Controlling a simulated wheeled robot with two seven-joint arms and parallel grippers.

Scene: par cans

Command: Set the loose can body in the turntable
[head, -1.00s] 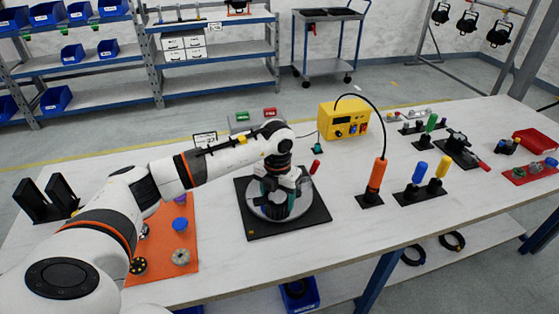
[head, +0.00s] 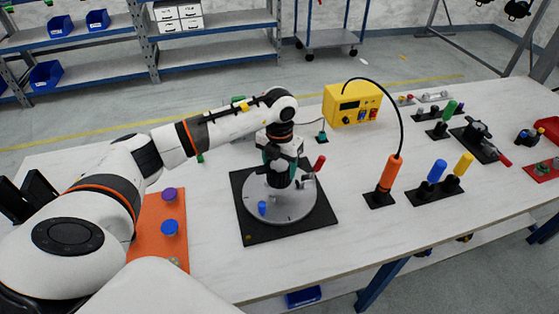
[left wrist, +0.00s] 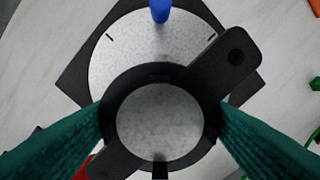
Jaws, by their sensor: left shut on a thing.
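My left gripper (head: 281,168) is over the turntable, its teal fingers shut on a dark can body (head: 281,180). In the left wrist view the can body (left wrist: 107,100) is a black ring between the two fingers, with the pale disc visible through it. The turntable (head: 297,208) is a round grey disc on a square black base (head: 255,235). A blue peg (head: 262,207) stands near its front edge, and a red-tipped lever (head: 319,163) is at its right. The gripper partly hides the can body; whether its bottom touches the disc I cannot tell.
An orange mat (head: 150,213) with knobs lies to the left. A yellow power box (head: 350,103) stands behind, cabled to an orange-handled tool (head: 389,172) at the right. Blue and yellow handled tools (head: 437,171) stand further right. The table front is clear.

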